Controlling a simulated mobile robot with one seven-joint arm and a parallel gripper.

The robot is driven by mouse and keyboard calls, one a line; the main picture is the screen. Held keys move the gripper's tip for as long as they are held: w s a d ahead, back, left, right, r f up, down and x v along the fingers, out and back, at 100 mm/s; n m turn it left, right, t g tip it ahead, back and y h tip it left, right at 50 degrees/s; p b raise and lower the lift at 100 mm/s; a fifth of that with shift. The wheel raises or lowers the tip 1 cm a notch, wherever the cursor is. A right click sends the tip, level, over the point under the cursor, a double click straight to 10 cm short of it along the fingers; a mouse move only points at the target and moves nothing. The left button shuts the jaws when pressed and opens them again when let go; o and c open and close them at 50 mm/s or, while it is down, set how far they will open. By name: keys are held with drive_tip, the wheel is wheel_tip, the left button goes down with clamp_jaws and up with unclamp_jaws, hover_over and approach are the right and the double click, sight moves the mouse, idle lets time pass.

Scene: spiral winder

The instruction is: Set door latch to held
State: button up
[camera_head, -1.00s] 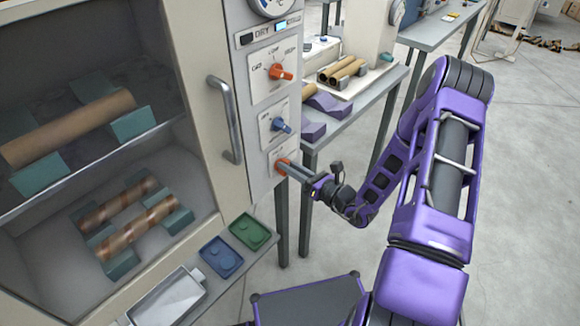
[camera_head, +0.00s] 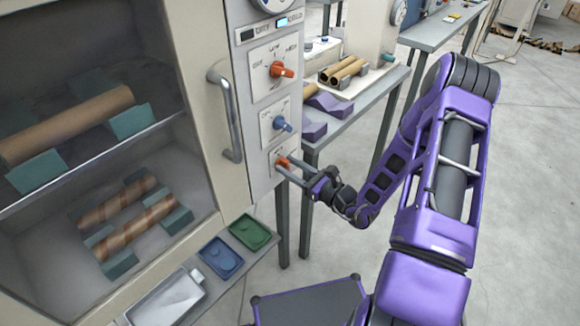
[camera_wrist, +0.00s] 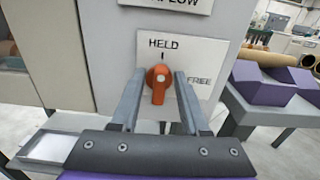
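The door latch is an orange knob (camera_wrist: 158,84) on a white plate marked HELD at the top and FREE at the right. In the wrist view the knob stands upright, in line with the HELD mark. My gripper (camera_wrist: 159,78) is open, with one finger on each side of the knob and a small gap on both sides. In the head view the knob (camera_head: 282,162) is the lowest control on the cabinet's panel, and my gripper (camera_head: 283,167) reaches it from the right.
Above the latch are a blue knob (camera_head: 281,124) and a larger orange knob (camera_head: 282,70). The door handle (camera_head: 228,115) is left of the panel. Trays, including a green one (camera_head: 250,233), lie below. A bench (camera_head: 345,125) with tubes stands at the right.

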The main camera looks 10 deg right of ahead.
drive_tip(key=shift+s+d, duration=0.1)
drive_tip(key=v, duration=1.7)
